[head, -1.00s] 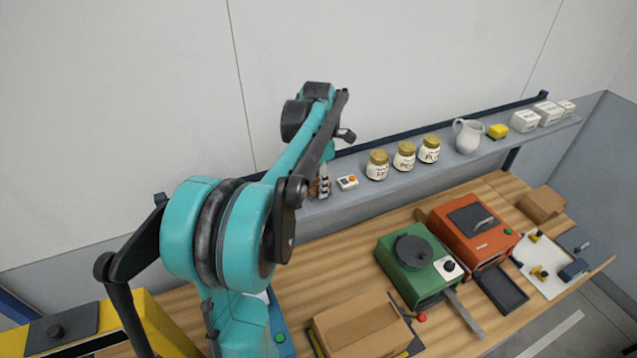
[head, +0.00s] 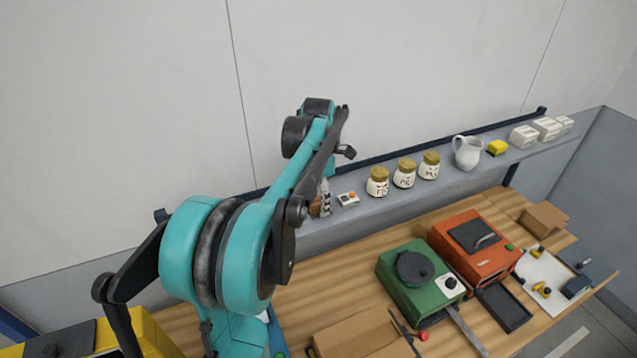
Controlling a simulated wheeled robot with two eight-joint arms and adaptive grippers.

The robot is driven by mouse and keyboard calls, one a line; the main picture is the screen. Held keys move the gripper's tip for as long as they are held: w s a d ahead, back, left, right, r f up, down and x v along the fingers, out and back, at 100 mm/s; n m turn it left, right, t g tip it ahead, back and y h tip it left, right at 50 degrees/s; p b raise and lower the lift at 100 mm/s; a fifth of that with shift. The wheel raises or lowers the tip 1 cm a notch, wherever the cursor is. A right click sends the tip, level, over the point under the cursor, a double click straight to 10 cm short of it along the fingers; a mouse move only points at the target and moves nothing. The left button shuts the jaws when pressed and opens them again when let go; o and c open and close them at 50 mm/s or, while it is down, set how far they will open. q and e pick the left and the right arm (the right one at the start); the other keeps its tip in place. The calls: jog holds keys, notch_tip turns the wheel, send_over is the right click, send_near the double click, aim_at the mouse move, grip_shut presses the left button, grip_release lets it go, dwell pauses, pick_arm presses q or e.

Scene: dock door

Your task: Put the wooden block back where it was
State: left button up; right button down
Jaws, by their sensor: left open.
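A small brown piece (head: 316,208), which looks like the wooden block, shows at the left part of the wall shelf, mostly hidden behind my left arm. Part of my left gripper (head: 325,198) shows as a narrow grey, banded finger beside the brown piece, left of a small white box with an orange button (head: 348,199). The gripper is open. My arm hides most of it, and I cannot tell whether it touches the block. My right gripper is not in view.
The shelf (head: 400,205) also holds jars (head: 404,174), a white jug (head: 467,153), a yellow block (head: 497,147) and white boxes (head: 548,128). Below, the wooden bench carries a cardboard box (head: 355,336), a green machine (head: 420,275) and an orange machine (head: 474,246).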

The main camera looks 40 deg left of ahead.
aim_at(318, 201)
pick_arm(q)
notch_tip(318, 201, up, 11)
jog(key=s+d+f+m+t, duration=0.2)
jog(key=s+d+f+m, duration=0.2)
jog(key=d+m, duration=0.3)
jog(key=s+d+f+m+t, duration=0.2)
jog(key=s+d+f+m, duration=0.3)
jog(key=m, duration=0.8)
jog(key=s+d+f+m+t, duration=0.3)
jog(key=d+f+m, duration=0.3)
jog(key=d+m, duration=0.4)
jog(key=shift+s+d+f+m, duration=0.2)
jog(key=shift+s+d+m, duration=0.1)
jog(key=shift+s+d, duration=0.5)
jog(key=shift+a, duration=0.1)
